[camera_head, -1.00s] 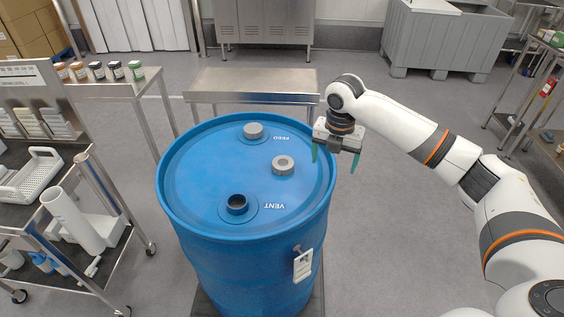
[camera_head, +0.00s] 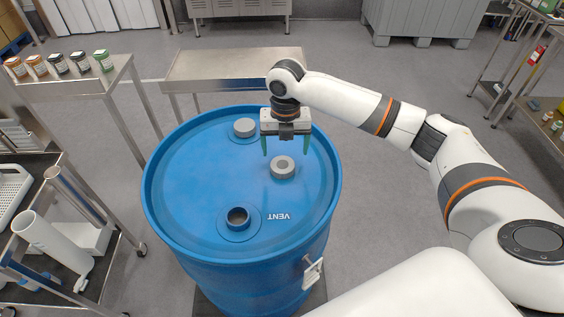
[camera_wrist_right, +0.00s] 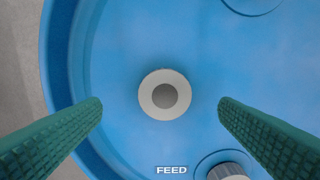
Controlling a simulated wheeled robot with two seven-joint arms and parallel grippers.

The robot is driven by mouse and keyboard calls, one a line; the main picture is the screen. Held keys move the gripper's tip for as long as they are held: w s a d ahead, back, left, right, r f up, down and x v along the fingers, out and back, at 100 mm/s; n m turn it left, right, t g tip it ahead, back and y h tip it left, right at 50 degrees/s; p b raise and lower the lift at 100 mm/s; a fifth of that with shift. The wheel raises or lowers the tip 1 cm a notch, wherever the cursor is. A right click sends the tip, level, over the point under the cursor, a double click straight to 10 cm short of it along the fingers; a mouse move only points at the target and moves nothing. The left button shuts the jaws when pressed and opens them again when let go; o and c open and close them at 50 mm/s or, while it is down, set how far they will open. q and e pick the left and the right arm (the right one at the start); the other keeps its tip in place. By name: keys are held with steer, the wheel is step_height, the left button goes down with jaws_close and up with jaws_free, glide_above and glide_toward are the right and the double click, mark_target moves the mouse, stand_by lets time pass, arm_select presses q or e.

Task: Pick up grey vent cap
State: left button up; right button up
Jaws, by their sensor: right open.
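The grey vent cap (camera_head: 283,167) is a round cap with a darker centre, lying loose on the blue drum lid. In the right wrist view the vent cap (camera_wrist_right: 165,95) sits between the two fingers, with clear space on both sides. My right gripper (camera_head: 286,152) is open above and just behind the cap, its green fingers pointing down. The open vent hole (camera_head: 238,216) is nearer the front of the lid, beside the VENT label. Another grey cap (camera_head: 244,127) sits at the feed port; it partly shows in the right wrist view (camera_wrist_right: 229,172). My left gripper is not in view.
The blue drum (camera_head: 185,190) has a raised rim around its lid. A steel table (camera_head: 225,70) stands behind it. A cart with a white tube (camera_head: 50,245) is at the left. Several small jars (camera_head: 60,64) stand on a rear-left table.

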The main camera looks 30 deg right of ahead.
mark_target(283, 166)
steer(key=shift+f, duration=0.8)
steer(key=f, duration=0.1)
steer(key=f+p, duration=0.1)
steer(key=f, duration=0.2)
steer(key=shift+w+a+f+p, duration=0.15)
steer(key=shift+w+a+p, duration=0.1)
steer(key=shift+p, duration=0.15)
steer(key=shift+s+f, duration=0.1)
steer(key=shift+f, duration=0.35)
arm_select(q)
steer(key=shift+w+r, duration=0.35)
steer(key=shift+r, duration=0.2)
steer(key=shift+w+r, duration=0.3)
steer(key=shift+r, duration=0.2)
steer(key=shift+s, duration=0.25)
arm_select(e)
steer(key=c, duration=1)
